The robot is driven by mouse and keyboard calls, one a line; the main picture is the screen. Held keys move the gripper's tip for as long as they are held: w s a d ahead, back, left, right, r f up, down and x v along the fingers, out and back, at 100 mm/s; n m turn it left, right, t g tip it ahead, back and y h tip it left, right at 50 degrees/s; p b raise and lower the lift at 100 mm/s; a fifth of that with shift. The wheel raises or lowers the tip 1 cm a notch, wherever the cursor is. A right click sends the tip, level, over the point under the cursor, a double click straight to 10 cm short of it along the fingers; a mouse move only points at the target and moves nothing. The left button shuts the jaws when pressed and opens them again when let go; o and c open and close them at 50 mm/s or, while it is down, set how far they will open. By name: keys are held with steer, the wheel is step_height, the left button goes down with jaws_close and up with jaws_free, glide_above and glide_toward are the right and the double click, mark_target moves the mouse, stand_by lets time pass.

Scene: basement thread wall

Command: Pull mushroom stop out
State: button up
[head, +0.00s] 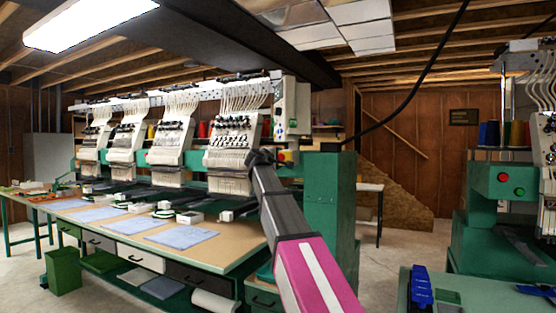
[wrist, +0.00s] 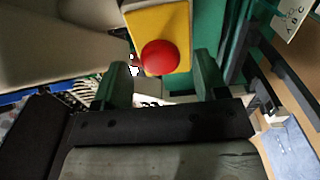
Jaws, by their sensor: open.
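The red mushroom stop (wrist: 160,57) sits on a yellow box in the wrist view, near the top middle. In the head view the yellow stop box (head: 286,156) shows small beside the embroidery machine's right end, partly behind my arm. My gripper (wrist: 162,82) is open, with one green finger on each side of the lower part of the yellow box. The red button lies between and slightly beyond the fingertips. I cannot tell whether the fingers touch it. In the head view my gripper (head: 262,157) is at the far end of my arm, in front of the machine.
A long table (head: 240,246) with blue cloth pieces runs under the multi-head embroidery machine (head: 235,145). A green cabinet (head: 330,200) stands right of my arm. Another green machine (head: 490,210) with red and green buttons is at the right. Open floor lies between them.

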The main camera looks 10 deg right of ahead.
steer(key=shift+w, duration=0.1)
steer(key=shift+w+d, duration=0.15)
steer(key=shift+w, duration=0.05)
jaws_close()
steer(key=shift+s+a, duration=0.2)
steer(key=shift+s, duration=0.25)
steer(key=shift+w, duration=0.1)
jaws_free()
steer(key=shift+d, duration=0.15)
steer(key=v, duration=1)
steer(key=shift+s+a, duration=0.25)
steer(key=shift+a, duration=0.05)
